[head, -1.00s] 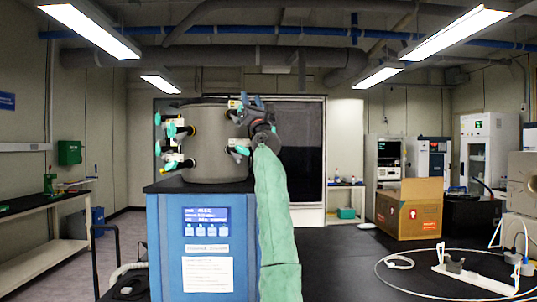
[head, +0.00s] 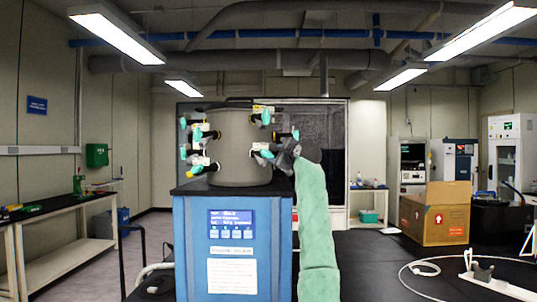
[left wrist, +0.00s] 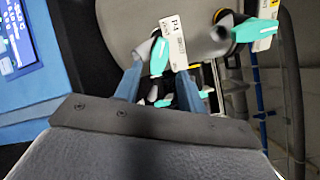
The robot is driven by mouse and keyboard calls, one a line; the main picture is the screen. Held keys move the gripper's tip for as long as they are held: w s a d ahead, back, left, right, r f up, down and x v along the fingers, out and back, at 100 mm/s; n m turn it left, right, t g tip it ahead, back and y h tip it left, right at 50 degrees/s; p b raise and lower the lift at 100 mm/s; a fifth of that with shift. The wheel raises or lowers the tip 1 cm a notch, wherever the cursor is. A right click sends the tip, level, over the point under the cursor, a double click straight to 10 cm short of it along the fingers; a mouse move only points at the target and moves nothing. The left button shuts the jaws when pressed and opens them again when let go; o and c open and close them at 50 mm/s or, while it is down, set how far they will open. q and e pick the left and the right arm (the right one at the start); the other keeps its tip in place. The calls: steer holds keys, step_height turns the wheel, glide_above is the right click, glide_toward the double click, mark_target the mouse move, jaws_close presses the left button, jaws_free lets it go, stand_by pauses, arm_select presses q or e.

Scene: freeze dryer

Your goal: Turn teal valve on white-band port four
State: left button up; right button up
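The grey drum (head: 240,140) of the freeze dryer carries several teal valves with tags. My left gripper (head: 277,155) is at the drum's lower right port, beside a teal valve (head: 266,154). In the left wrist view, that teal valve (left wrist: 159,57) lies between the spread fingertips of my left gripper (left wrist: 163,68). A white tag (left wrist: 174,42) hangs beside it; its print looks like a P and a 4 but is not fully clear. The gripper is open, and I cannot tell whether a finger touches the valve. My right gripper is out of view.
Another teal valve (left wrist: 252,31) with a yellow-marked tag (left wrist: 266,42) sits at the upper right of the wrist view. The drum stands on a blue cabinet (head: 230,250) with a display. A cardboard box (head: 434,214) and a white cable lie on the dark table to the right.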

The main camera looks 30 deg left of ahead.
mark_target(266, 154)
arm_select(q)
steer(key=p+x, duration=0.1)
steer(key=x, duration=0.4)
steer(key=shift+s+r, duration=0.1)
steer(key=shift+w+a+p, duration=0.3)
steer(key=shift+a, duration=0.3)
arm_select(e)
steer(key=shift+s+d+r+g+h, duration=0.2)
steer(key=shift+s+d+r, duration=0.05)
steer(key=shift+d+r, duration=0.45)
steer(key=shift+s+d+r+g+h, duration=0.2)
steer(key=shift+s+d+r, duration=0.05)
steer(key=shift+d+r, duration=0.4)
arm_select(q)
steer(key=shift+c, duration=0.2)
jaws_close()
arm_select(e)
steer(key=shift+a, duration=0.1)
